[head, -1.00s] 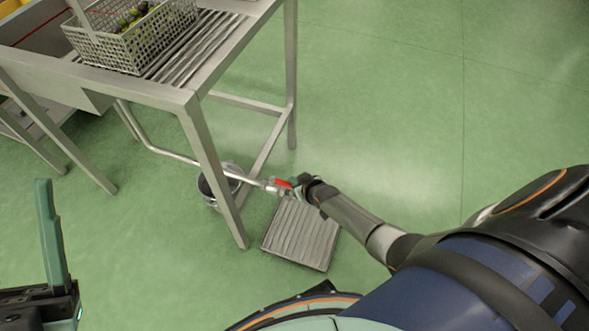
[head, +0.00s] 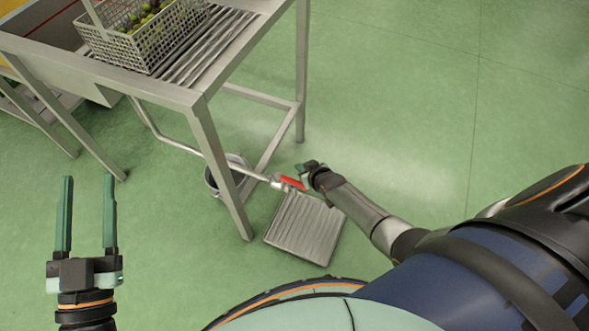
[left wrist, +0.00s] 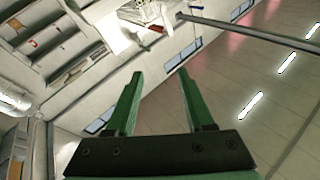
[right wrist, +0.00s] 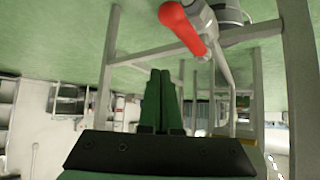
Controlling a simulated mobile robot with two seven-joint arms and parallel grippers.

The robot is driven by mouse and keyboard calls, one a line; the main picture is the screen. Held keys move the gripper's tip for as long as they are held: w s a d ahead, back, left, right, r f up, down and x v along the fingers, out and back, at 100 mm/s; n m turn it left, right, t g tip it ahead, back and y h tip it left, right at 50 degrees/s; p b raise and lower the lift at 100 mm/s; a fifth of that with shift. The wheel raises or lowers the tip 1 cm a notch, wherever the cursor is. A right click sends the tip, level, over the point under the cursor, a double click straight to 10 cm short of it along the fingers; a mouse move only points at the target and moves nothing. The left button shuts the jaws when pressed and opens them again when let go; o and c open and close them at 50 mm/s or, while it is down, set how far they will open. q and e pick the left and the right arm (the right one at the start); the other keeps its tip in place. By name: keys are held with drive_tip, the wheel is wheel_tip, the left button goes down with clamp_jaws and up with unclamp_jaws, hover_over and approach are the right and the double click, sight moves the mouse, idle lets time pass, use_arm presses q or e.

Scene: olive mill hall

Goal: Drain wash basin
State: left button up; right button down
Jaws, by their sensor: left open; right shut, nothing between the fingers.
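The wash basin (head: 45,25) shows partly at the upper left, its inside mostly cut off. A steel drain pipe (head: 178,146) runs from beneath it to a valve (head: 277,183) with a red lever (head: 292,183) beyond the front table leg. The lever also shows in the right wrist view (right wrist: 183,28), just beyond my fingertips. My right gripper (head: 305,168) is shut and empty close beside the lever; whether it touches cannot be told. In the right wrist view its fingers (right wrist: 161,73) are together. My left gripper (head: 88,178) is open and empty, away from the table.
A steel table (head: 160,92) carries a perforated basket (head: 135,52) of olives on its ribbed drainboard. A metal bucket (head: 213,181) stands behind the front leg. A ribbed floor grate (head: 304,230) lies below the valve. Green floor (head: 410,110) to the right is clear.

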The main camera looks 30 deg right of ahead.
sight(298, 183)
drive_tip(key=shift+s+a+r+p, duration=0.45)
drive_tip(key=shift+r+p, duration=0.1)
drive_tip(key=shift+r, duration=0.05)
drive_tip(key=shift+s+a+r+p, duration=0.4)
drive_tip(key=shift+a+r+p, duration=0.05)
drive_tip(key=shift+r+p, duration=0.15)
use_arm(q)
drive_tip(key=s+f+n+g+y+p, duration=0.1)
drive_tip(key=s+f+g, duration=0.1)
drive_tip(key=f, duration=0.6)
drive_tip(key=s+f+n+g+y, duration=0.1)
drive_tip(key=s+f+g, duration=0.2)
drive_tip(key=f+g, duration=0.2)
drive_tip(key=s+f+n+g+y+p, duration=0.1)
drive_tip(key=f+g, duration=0.3)
drive_tip(key=f, duration=0.7)
drive_tip(key=shift+s+a+f+n+y+p, duration=0.15)
drive_tip(key=shift+s+f+n+y+p, duration=0.2)
drive_tip(key=shift+s+n+y, duration=0.3)
use_arm(e)
drive_tip(key=s+a+r, duration=0.2)
drive_tip(key=a+r, duration=0.1)
drive_tip(key=shift+s+r, duration=0.1)
drive_tip(key=shift+s, duration=0.1)
